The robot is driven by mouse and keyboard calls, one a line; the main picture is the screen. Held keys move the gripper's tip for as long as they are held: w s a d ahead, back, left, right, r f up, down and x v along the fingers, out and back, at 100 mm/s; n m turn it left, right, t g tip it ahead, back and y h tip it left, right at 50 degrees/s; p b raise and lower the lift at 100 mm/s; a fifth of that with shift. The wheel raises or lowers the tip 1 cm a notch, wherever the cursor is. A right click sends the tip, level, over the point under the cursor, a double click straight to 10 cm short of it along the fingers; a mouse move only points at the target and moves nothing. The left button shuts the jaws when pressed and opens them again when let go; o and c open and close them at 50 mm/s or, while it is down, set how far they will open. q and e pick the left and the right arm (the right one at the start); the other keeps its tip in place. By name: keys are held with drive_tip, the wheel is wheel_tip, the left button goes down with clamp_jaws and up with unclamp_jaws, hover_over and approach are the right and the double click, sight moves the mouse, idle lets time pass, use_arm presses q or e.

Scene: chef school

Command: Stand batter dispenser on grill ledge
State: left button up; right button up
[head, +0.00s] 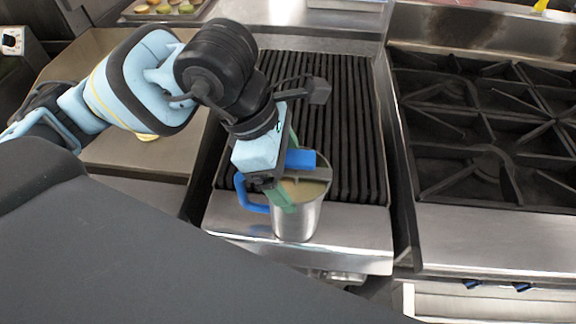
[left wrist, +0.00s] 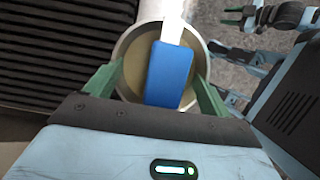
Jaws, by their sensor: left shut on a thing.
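The batter dispenser (head: 297,218) is a steel cup with a blue side handle and a blue piece at its top. It looks upright at the steel grill ledge (head: 350,240), in front of the ribbed grill. I cannot tell whether its base touches the ledge. My left gripper (head: 288,178) is shut on the dispenser near its rim. In the left wrist view its green fingers lie on both sides of the dispenser (left wrist: 132,45), with the blue piece between them. Part of my right arm, with green tips, shows at that view's upper right; its jaw state is unclear.
The ribbed grill (head: 345,125) runs back behind the ledge. A stove with black grates (head: 490,150) stands at the right, past a gap. A flat griddle (head: 110,155) is at the left, under my left arm. A tray with food (head: 165,8) is at the back left.

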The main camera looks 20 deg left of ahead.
use_arm(q)
drive_tip(key=shift+f, duration=0.55)
drive_tip(key=shift+w+a, duration=0.15)
drive_tip(key=shift+r, duration=0.1)
drive_tip(key=shift+f, duration=0.2)
drive_tip(key=o, duration=1.9)
drive_tip(key=shift+o, duration=0.2)
drive_tip(key=shift+r, duration=0.1)
drive_tip(key=shift+r, duration=0.25)
drive_tip(key=v, duration=1.1)
drive_tip(key=shift+r+p, duration=0.25)
drive_tip(key=shift+p, duration=0.1)
